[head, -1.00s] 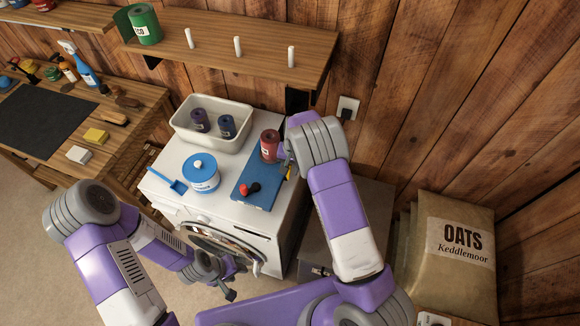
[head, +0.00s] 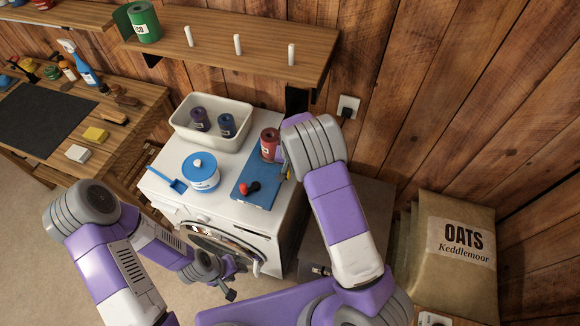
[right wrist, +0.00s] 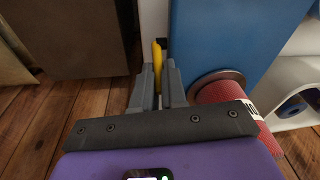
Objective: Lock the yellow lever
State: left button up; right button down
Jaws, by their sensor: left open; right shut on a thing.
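The yellow lever (right wrist: 157,53) stands between the two grey fingers of my right gripper (right wrist: 160,85), which is shut on it in the right wrist view. In the head view only a bit of yellow (head: 289,175) shows beside my right wrist, at the right edge of a blue panel (head: 262,198); my arm hides most of the gripper. The panel lies on the white machine and carries a red and a black knob (head: 253,187). My left gripper (head: 228,282) is open and low in front of the machine's round door, away from the lever.
A red roll (head: 269,144) stands at the panel's back end, close to my right wrist. A white bin (head: 180,127) with two dark rolls, a blue-lidded tub (head: 201,176) and a blue scoop (head: 172,181) are to the left. A wooden shelf (head: 270,45) overhangs behind.

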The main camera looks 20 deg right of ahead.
jog(key=t+h, duration=0.1)
jog(key=s+a+t+h+b, duration=0.1)
jog(key=t, duration=0.1)
jog(key=shift+s, duration=0.25)
jog(key=shift+s+a+f+n+t+h+b, duration=0.1)
jog(key=shift+s+a+t+h+b, duration=0.2)
jog(key=shift+t+h+b, duration=0.45)
jog(key=shift+s+a+f+n+t+h+b, duration=0.15)
jog(key=shift+s+t+h+b, duration=0.25)
jog(key=shift+t+b, duration=0.8)
jog(key=shift+s+a+r+n+t+h+b, duration=0.1)
jog(key=shift+s+a+t+h+b, duration=0.35)
jog(key=shift+t+b, duration=0.5)
jog(key=shift+d, duration=0.15)
jog(key=c, duration=1.2)
grip_release()
